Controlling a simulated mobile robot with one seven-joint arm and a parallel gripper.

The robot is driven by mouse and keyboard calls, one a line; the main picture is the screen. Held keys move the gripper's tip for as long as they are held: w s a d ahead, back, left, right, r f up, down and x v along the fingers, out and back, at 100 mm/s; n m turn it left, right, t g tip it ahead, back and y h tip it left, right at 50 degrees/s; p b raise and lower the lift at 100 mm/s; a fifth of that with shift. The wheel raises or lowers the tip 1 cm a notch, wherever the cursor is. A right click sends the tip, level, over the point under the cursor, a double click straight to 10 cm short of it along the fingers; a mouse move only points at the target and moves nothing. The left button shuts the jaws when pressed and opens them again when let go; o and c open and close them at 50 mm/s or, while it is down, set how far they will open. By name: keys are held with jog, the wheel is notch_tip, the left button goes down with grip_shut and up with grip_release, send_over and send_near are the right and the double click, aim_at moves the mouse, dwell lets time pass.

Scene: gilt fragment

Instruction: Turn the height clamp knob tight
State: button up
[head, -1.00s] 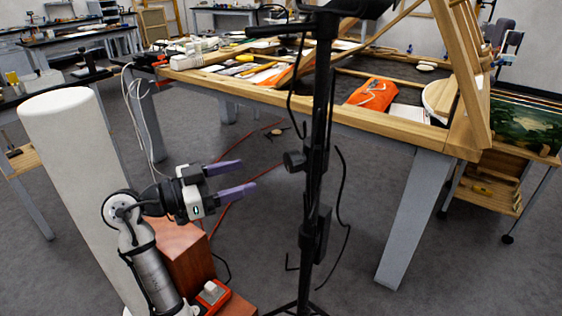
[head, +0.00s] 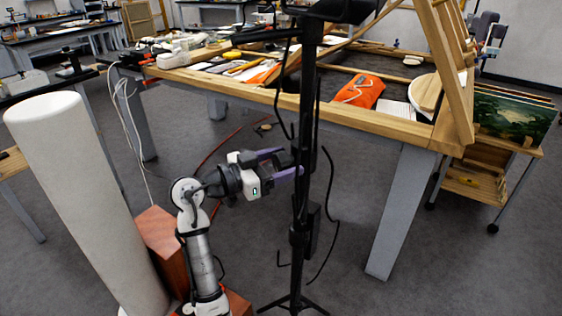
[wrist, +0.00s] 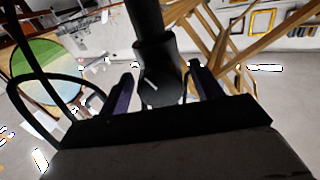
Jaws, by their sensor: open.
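A black upright stand (head: 313,110) with a tripod foot rises in front of the workbench. The height clamp knob (wrist: 160,90) is a dark round knob with a small pale mark, seen on the stand's pole in the wrist view. My gripper (head: 290,161) is open, with its purple fingers reaching to the pole at knob height. In the wrist view my gripper (wrist: 161,75) has one finger on each side of the knob, with gaps showing. In the head view the fingers hide the knob. I cannot tell whether either finger touches it.
Black cables (head: 331,200) hang along the pole. A cart with paintings (head: 512,117) is at the right.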

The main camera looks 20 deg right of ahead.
jog(key=shift+c, duration=0.3)
jog(key=c, duration=0.9)
jog(key=shift+c, duration=0.2)
jog(key=shift+f+b, duration=0.1)
jog(key=shift+b, duration=0.25)
jog(key=m+b, duration=0.1)
jog(key=b, duration=0.1)
jog(key=m+b, duration=0.1)
jog(key=b, duration=0.1)
jog(key=shift+f+m+b, duration=0.3)
jog(key=shift+b, duration=0.1)
jog(key=m+b, duration=0.4)
jog(key=b, duration=0.3)
jog(key=m+b, duration=0.5)
jog(key=shift+r+b, duration=0.15)
jog(key=shift+b, duration=0.15)
jog(key=shift+r+m+b, duration=0.25)
jog(key=shift+m+b, duration=1.25)
jog(key=shift+m, duration=0.3)
